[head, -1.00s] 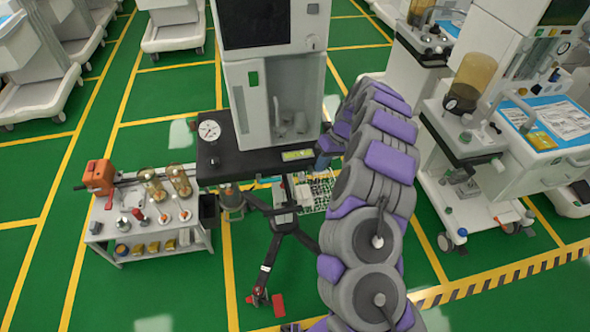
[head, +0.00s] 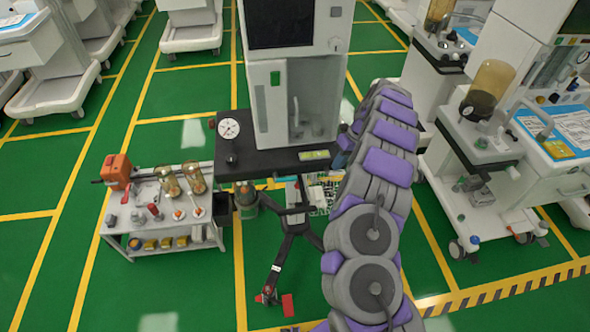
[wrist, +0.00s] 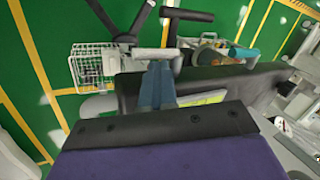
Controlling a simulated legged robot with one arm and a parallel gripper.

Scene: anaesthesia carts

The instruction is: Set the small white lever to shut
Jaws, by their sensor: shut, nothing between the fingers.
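My gripper (wrist: 158,72) shows in the wrist view as blue-grey fingers closed together beyond the black wrist plate, with nothing between them. The fingers are over or beside the edge of a black shelf (wrist: 205,82); I cannot tell whether they touch it. In the head view my grey and purple arm hides most of the gripper near the right end of the black shelf (head: 262,160). A thin pale upright stick (head: 296,110) stands in the bay of the white machine (head: 270,90). I cannot tell whether it is the small white lever. No other lever is clear.
A white trolley (head: 135,222) with an orange box (head: 116,171) and jars stands left of the machine. A second anaesthesia cart (head: 470,165) stands at the right. A wire basket (wrist: 92,65) and a teal-ended cylinder (wrist: 243,53) show near the shelf. Green floor is open at lower left.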

